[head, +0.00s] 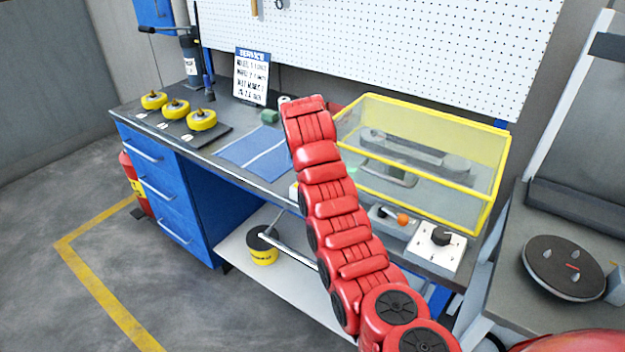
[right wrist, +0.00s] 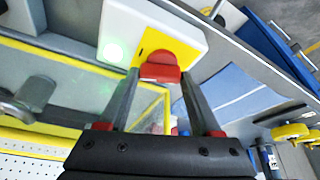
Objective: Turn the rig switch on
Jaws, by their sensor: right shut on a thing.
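The rig switch is a red knob (right wrist: 160,70) on a yellow plate (right wrist: 172,42) on a white box (right wrist: 125,22). A green light (right wrist: 113,52) glows on the box beside the plate. My right gripper (right wrist: 159,77) is shut on the red knob, with one finger on each side of it. In the head view my red right arm reaches up over the workbench and hides the gripper and most of the switch box. My left gripper is in neither view.
A clear guard with a yellow frame (head: 500,178) stands on the bench right of my arm. A control box with a black knob (head: 441,236) is in front. A blue mat (head: 250,149) and several yellow reels (head: 202,120) lie to the left. A pegboard (head: 400,45) is behind.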

